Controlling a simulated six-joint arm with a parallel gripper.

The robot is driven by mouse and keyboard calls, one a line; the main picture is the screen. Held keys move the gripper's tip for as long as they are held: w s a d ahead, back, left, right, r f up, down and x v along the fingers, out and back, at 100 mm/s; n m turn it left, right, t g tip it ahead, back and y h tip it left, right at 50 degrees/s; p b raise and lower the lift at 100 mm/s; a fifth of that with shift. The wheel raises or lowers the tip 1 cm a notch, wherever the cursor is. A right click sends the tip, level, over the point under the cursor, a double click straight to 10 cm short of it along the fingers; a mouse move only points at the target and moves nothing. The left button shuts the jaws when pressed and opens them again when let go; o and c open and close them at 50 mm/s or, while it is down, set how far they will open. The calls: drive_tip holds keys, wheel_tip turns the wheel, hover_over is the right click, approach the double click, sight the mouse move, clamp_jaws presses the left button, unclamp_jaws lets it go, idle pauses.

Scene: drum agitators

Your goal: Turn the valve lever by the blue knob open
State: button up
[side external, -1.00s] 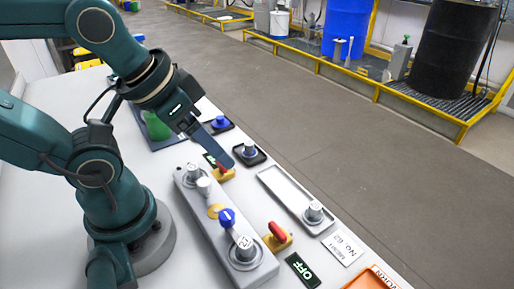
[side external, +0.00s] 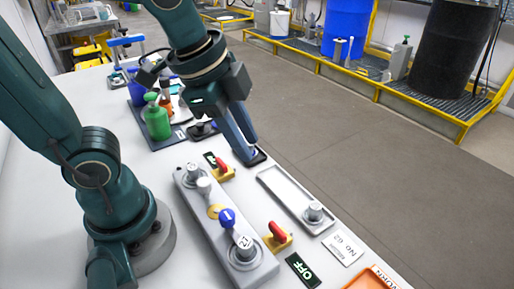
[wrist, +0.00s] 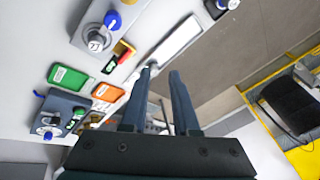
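The red valve lever (side external: 277,231) on its yellow base stands beside the long grey panel, right of the blue knob (side external: 227,218) and above the OFF plate (side external: 302,270). In the wrist view the lever (wrist: 126,53) shows near the blue knob (wrist: 112,20). A second red lever (side external: 222,166) stands farther back, by another black plate. My gripper (side external: 246,154) points down beyond the second lever, over a small black tray, well away from the lever by the blue knob. Its two fingers are apart with nothing between them, as the wrist view (wrist: 162,72) shows. The fingers partly hide the tray's knob.
Grey knob 27 (side external: 244,248) rises from the panel near the blue knob. A grey tray (side external: 280,190) with a knob lies to the right. An orange tray (side external: 372,280) is at the front edge. A green bottle (side external: 157,122) stands at the back left.

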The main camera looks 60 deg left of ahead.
drive_tip(key=w+d+f+m+g, duration=0.2)
drive_tip(key=d+f+m, duration=0.2)
drive_tip(key=d+m, duration=0.15)
drive_tip(key=m+g, duration=0.2)
hover_over(278, 229)
drive_tip(key=shift+y, duration=0.3)
wheel_tip(278, 229, down, 4)
drive_tip(key=shift+w+f, duration=0.1)
drive_tip(key=shift+f, duration=2.75)
clamp_jaws()
